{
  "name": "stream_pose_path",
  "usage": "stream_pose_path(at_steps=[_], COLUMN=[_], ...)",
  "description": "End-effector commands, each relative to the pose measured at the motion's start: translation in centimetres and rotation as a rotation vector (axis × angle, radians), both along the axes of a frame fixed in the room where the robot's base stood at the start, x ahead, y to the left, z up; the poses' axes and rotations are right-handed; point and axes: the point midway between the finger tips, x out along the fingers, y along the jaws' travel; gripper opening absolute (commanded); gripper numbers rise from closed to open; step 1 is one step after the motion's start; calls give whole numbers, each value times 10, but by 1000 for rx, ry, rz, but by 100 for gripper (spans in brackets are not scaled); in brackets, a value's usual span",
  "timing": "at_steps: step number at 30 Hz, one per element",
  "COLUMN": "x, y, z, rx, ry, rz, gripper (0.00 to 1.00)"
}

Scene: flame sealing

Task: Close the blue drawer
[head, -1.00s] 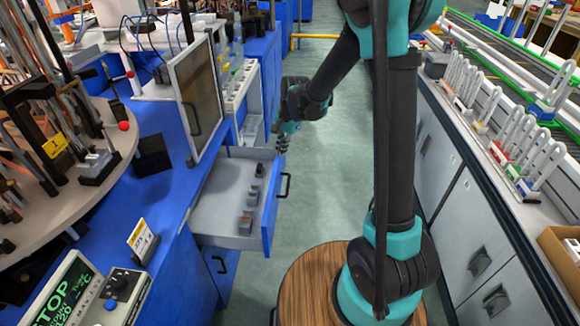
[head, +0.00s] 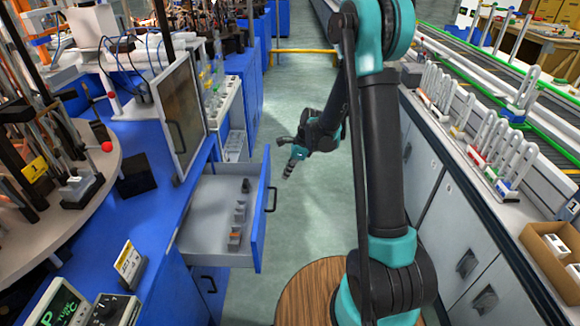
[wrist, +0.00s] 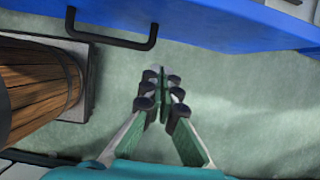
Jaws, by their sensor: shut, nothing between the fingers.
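The blue drawer (head: 262,215) stands pulled out from the blue bench on the left in the head view. Its tray is grey-white and holds several small dark and grey pieces (head: 238,218). A dark bar handle (head: 272,199) sits on its front. My gripper (head: 287,175) is to the right of the drawer front, over the floor, apart from the handle. In the wrist view my gripper (wrist: 160,88) has its fingers together with nothing between them. The blue drawer front (wrist: 220,18) and its handle (wrist: 112,42) cross the top of that view.
A second blue front with a handle (head: 208,284) lies below the drawer. Grey cabinets (head: 430,190) line the right side, with a conveyor (head: 490,75) beyond. The green floor aisle (head: 300,90) between them is clear. A framed panel (head: 178,112) stands on the bench.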

Motion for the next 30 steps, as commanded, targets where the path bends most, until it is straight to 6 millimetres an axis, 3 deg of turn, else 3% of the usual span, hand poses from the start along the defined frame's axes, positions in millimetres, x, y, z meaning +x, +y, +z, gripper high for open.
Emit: stream_pose_path(at_steps=[6, 15, 30], x=[1, 1, 2], y=[16, 50, 54], z=[-34, -31, -31], rx=[0, 0, 0], ry=[-1, -1, -1], rz=[3, 3, 2], gripper=[0, 0, 0])
